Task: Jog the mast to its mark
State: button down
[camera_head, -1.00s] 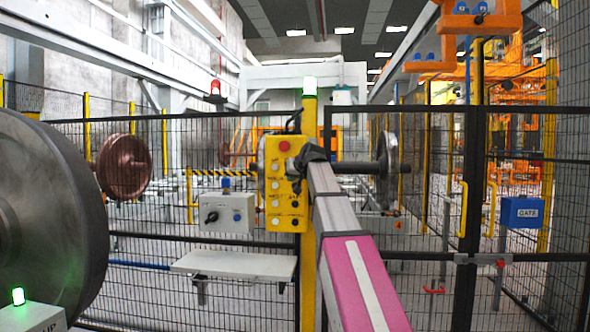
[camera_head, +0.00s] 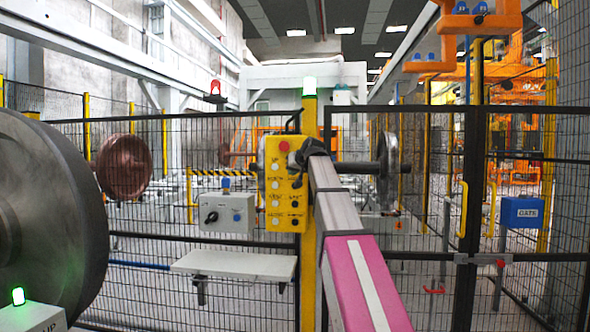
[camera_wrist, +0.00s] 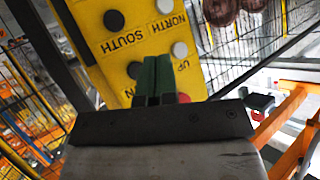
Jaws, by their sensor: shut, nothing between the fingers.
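The yellow pendant (camera_head: 287,215) hangs on a yellow post, with a red button on top and white and black buttons below. In the wrist view the pendant (camera_wrist: 105,45) appears upside down, with NORTH, SOUTH and UP labels readable. My gripper (camera_head: 303,156) is shut and empty at the pendant's upper right. In the wrist view its dark green fingertips (camera_wrist: 158,72) lie over the face near the UP button (camera_wrist: 180,50) and a black button (camera_wrist: 135,70). Contact cannot be told. A red button is partly hidden behind the fingers. I cannot identify the mast or its mark.
A black mesh fence (camera_head: 150,215) stands behind the pendant. A grey box with a knob (camera_head: 227,213) and a white shelf (camera_head: 235,264) are left of the post. A large steel wheel (camera_head: 55,215) fills the left side. A blue GATE box (camera_head: 522,212) is at right.

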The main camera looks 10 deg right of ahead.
jog(key=w+d, duration=0.2)
jog(key=w, duration=0.4)
jog(key=shift+w, duration=0.15)
dwell(1.9)
jog(key=shift+w+d, duration=0.1)
jog(key=shift+w, duration=0.2)
